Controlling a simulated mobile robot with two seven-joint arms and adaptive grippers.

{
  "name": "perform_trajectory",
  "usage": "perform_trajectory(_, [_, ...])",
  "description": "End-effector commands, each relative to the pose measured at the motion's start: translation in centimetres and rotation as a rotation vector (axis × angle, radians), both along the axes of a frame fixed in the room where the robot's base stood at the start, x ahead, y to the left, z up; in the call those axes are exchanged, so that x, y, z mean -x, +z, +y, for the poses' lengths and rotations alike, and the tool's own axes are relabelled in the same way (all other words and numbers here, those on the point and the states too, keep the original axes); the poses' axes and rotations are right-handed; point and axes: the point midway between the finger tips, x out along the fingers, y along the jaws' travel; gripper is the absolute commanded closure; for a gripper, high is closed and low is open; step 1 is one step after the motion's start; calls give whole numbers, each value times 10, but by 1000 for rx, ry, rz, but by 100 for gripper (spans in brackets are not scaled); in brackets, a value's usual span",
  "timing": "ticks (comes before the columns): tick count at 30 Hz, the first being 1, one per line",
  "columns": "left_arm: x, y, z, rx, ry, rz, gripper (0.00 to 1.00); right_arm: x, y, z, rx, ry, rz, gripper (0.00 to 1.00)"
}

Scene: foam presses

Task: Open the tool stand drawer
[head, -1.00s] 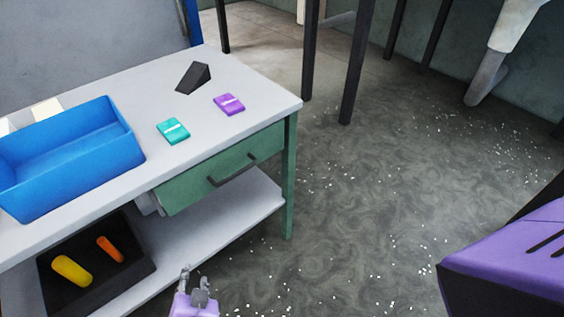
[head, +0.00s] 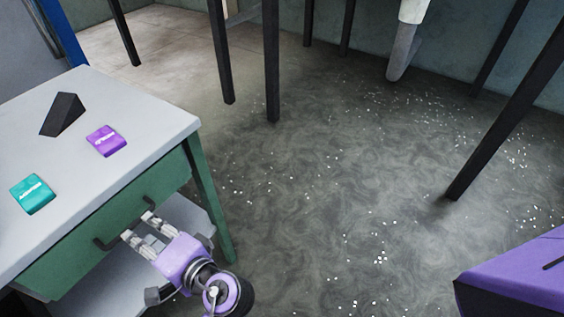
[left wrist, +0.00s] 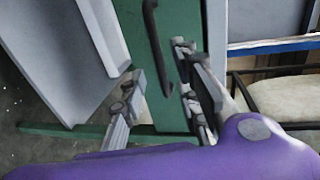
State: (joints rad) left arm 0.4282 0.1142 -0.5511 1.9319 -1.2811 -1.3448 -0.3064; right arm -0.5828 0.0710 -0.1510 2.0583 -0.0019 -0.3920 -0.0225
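The tool stand (head: 150,110) has a light grey top and green frame, at the left of the head view. Its green drawer front (head: 70,262) carries a dark bar handle (head: 104,244). The handle also shows in the left wrist view (left wrist: 154,40). My left gripper (head: 139,225) is at the handle, its fingers pointing at the drawer front. In the left wrist view, its fingers (left wrist: 158,62) are apart, with the handle's end between them; contact cannot be told. The drawer looks shut or nearly so. My right gripper is not in view.
A dark wedge (head: 63,114), a purple box (head: 106,141) and a teal box (head: 32,193) lie on the stand's top. A lower shelf (head: 90,292) sits beneath the drawer. Dark legs (head: 271,60) stand behind. The floor right of the stand is open, with white bits.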

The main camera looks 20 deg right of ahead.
Motion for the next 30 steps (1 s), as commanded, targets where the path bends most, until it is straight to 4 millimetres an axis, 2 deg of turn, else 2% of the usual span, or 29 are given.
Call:
perform_trajectory(6, [-31,-6,21,-2,-1,-2,71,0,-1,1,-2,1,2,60])
perform_trajectory(10, [-44,-10,29,0,-3,-1,71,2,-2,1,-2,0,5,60])
perform_trajectory(15, [-52,-13,35,1,-3,0,71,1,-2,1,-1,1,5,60])
perform_trajectory(22, [-53,-14,35,3,-3,0,71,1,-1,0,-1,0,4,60])
perform_trajectory(23, [-53,-14,35,3,-3,0,72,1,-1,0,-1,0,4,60])
perform_trajectory(27, [-53,-13,35,3,-3,0,90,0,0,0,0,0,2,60])
perform_trajectory(30, [-53,-14,35,3,-3,0,100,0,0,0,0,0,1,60])
